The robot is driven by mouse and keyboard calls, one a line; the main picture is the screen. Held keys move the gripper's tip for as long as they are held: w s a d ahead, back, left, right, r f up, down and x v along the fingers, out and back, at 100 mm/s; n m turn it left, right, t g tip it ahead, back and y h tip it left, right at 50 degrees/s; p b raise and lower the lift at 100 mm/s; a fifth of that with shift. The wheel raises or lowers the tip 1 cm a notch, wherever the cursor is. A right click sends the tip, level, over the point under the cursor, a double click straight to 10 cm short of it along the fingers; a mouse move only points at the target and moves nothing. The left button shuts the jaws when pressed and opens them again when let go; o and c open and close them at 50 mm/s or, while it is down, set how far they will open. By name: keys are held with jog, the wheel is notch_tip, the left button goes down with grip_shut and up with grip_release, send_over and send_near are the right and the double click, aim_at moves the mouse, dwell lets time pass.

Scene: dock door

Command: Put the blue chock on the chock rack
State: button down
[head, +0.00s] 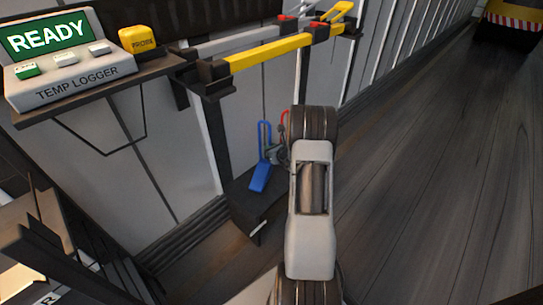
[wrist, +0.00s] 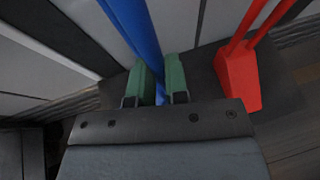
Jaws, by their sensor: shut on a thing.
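The blue chock (head: 260,178), with a tall looped handle, is at the dark chock rack (head: 244,215) below the yellow bar. My gripper (head: 275,154) is at its handle, partly hidden by my arm. In the wrist view the green fingertips (wrist: 160,84) are shut on the blue handle (wrist: 136,25). The blue chock's base is hidden there by my gripper's body. In the head view the base appears low over or on the rack; I cannot tell if it touches.
A red chock (wrist: 238,78) stands on the rack close to the right of the blue handle. A yellow bar (head: 268,52) and a grey bar (head: 235,42) lie above. A temp logger (head: 65,60) and yellow probe (head: 139,42) sit on a shelf at left. The floor at right is clear.

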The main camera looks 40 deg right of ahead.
aim_at(260, 157)
jog(key=shift+w+d+f+b, duration=0.15)
jog(key=shift+f+b, duration=0.65)
jog(key=shift+f, duration=0.95)
jog(key=c, duration=1.1)
grip_release()
jog(key=shift+f, duration=0.1)
